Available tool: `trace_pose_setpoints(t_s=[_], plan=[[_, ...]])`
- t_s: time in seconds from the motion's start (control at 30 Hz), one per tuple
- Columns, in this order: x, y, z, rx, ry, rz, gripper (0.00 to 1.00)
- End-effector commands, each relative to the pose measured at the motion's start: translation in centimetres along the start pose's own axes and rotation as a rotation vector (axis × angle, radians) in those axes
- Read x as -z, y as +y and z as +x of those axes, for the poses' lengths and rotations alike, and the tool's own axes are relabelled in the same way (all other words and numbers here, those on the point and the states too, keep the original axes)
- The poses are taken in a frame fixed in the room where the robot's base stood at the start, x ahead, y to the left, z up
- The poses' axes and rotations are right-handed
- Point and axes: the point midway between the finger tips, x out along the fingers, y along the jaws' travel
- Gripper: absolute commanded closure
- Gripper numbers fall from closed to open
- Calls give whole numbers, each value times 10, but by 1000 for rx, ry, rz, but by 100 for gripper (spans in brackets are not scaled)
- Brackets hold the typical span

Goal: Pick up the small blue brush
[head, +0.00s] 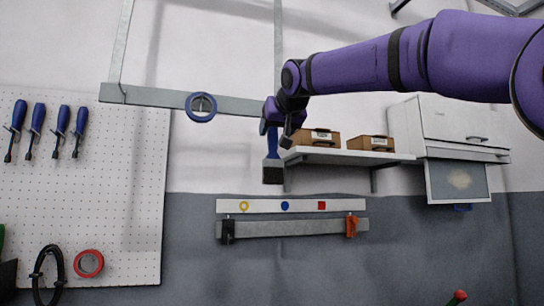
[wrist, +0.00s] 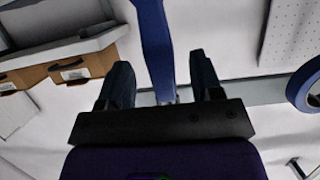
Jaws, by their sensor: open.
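The small blue brush (head: 272,145) hangs upright on the wall, left of the shelf, with its dark bristle end down. My gripper (head: 281,118) is at the upper part of its handle and hides some of it. In the wrist view the brush's blue handle (wrist: 154,45) shows between the two dark fingers of my gripper (wrist: 161,72). The fingers are apart, with a gap visible on each side of the handle. The brush's top end is hidden in the head view.
A shelf (head: 345,156) with two brown boxes (head: 318,138) is close on the right. A blue tape roll (head: 201,107) hangs on a metal rail to the left. A white cabinet (head: 450,120) is farther right. A pegboard (head: 100,190) with screwdrivers is far left.

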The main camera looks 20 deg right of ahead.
Motion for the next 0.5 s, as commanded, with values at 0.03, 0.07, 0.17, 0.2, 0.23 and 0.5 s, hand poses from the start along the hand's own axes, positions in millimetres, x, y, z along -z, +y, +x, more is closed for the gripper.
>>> trace_pose_setpoints(t_s=[0.03,0.07,0.17,0.2,0.23,0.5], plan=[[-1,0,6,0,-2,0,40],[-1,-1,10,0,-1,0,40],[-3,-2,25,-1,-2,0,40],[-2,-1,31,-1,-2,0,40],[-2,-1,35,-1,-2,0,40],[-2,-1,45,0,1,0,40]])
